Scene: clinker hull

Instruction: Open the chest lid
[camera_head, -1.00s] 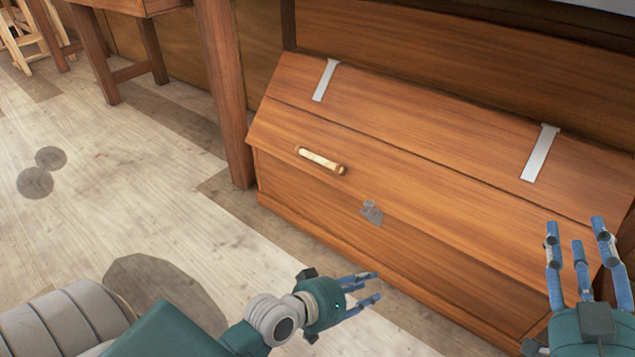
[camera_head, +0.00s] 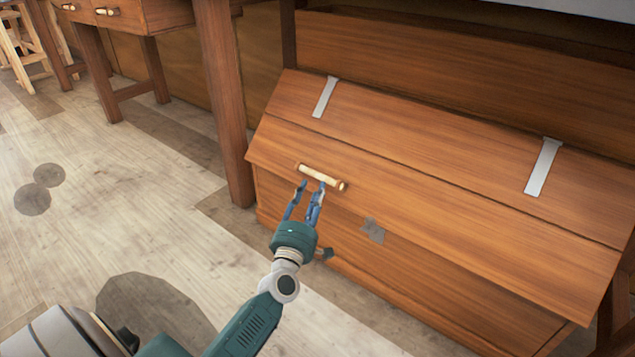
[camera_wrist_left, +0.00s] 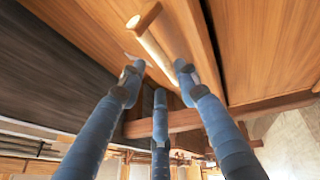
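The wooden chest has a sloping lid (camera_head: 440,170) that lies shut, with two pale metal strap hinges. A light wooden bar handle (camera_head: 321,177) sits on the lid's front part. My left gripper (camera_head: 309,187) is at the handle's near side, its blue fingers pointing up at it. In the left wrist view, the handle (camera_wrist_left: 155,50) runs between the spread fingers (camera_wrist_left: 158,75). The fingers are open and not closed around it; whether any finger touches it I cannot tell. My right gripper is out of the head view.
A grey metal latch plate (camera_head: 374,230) is on the chest front. A wooden post (camera_head: 222,100) stands close to the chest's left end. A workbench with drawers (camera_head: 125,15) is at the upper left. The floor at left is clear.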

